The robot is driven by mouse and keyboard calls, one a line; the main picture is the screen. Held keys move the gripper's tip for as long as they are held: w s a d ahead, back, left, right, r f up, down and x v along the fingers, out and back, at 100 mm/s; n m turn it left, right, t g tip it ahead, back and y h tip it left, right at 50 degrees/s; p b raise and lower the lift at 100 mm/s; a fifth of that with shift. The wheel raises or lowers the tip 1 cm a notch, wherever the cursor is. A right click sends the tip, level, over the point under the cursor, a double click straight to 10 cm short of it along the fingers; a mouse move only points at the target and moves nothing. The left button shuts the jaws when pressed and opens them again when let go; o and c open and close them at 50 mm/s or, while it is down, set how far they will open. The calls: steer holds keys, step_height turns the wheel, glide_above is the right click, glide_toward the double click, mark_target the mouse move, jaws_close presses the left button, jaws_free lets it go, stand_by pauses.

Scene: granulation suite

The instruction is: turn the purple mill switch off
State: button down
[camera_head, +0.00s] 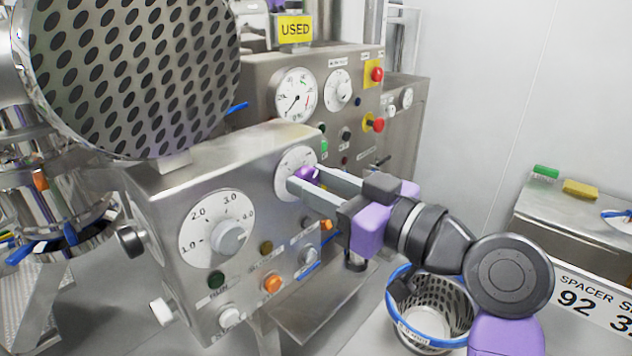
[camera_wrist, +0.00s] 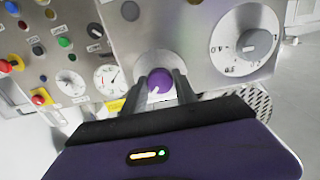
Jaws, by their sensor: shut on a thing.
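The purple mill switch (camera_wrist: 159,81) is a round knob with a pale pointer mark, set on a white dial on the front of the steel control box (camera_head: 165,200). In the head view the purple knob (camera_head: 307,174) shows partly between the fingers. My gripper (camera_head: 303,180) reaches the dial from the right, its two fingers on either side of the knob. In the wrist view my gripper (camera_wrist: 161,84) has a finger at each side of the knob and is shut on it. The dial's marks around the knob are mostly hidden, so I cannot read its setting.
A large numbered dial (camera_head: 216,229) with a grey knob is left of the switch. Small buttons, including an orange one (camera_head: 272,283), sit below. A rear panel with gauges (camera_head: 296,95) and red stop buttons (camera_head: 376,74) stands behind. A perforated basket (camera_head: 432,308) is below my arm.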

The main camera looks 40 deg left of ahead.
steer(key=shift+f+b, duration=0.15)
steer(key=shift+b, duration=0.25)
steer(key=shift+n+b, duration=8.9)
steer(key=shift+b, duration=1.4)
steer(key=c, duration=1)
jaws_free()
steer(key=shift+o, duration=0.2)
steer(key=shift+d, duration=0.1)
